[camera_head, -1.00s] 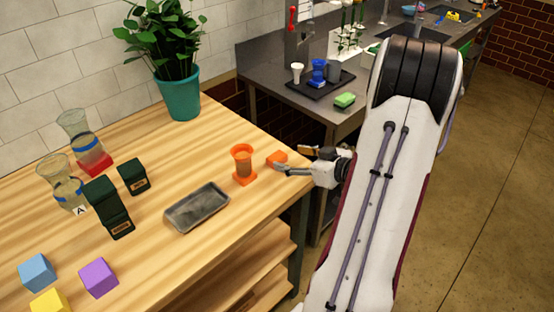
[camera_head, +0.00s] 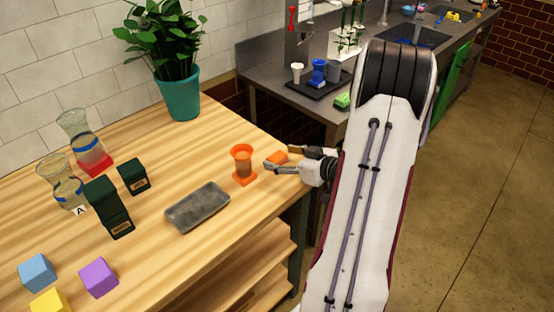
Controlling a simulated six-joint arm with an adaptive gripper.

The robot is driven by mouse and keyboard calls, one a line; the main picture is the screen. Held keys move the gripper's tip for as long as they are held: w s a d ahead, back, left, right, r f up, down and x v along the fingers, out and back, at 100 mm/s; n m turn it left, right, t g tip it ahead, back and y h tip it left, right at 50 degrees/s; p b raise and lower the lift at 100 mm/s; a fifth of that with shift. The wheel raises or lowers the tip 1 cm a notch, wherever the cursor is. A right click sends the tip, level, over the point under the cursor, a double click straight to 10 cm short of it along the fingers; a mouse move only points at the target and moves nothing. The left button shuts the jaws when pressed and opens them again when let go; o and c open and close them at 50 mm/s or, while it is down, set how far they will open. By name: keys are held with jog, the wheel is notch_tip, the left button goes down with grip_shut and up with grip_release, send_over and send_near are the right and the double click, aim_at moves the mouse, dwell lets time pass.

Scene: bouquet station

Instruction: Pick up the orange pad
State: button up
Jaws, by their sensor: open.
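The orange pad (camera_head: 277,158) is a small flat block at the right edge of the wooden table (camera_head: 150,222). My gripper (camera_head: 279,156) reaches in from the right with its fingers spread. One finger is on the near side of the pad and the other is on its far side, toward the table's edge. The pad lies between or just under the fingertips; I cannot tell whether they touch it. An orange cup (camera_head: 242,158) with a square orange base (camera_head: 244,179) stands upright just left of the gripper.
A grey tray (camera_head: 197,208) lies left of the cup. Dark green boxes (camera_head: 108,209), glass vessels (camera_head: 75,128), coloured cubes (camera_head: 98,278) and a potted plant (camera_head: 179,92) stand further left. A dark counter (camera_head: 285,95) with a black tray and a green sponge (camera_head: 342,100) is behind.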

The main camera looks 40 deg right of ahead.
aim_at(279, 157)
jog(key=shift+x, duration=1.6)
jog(key=c, duration=1.1)
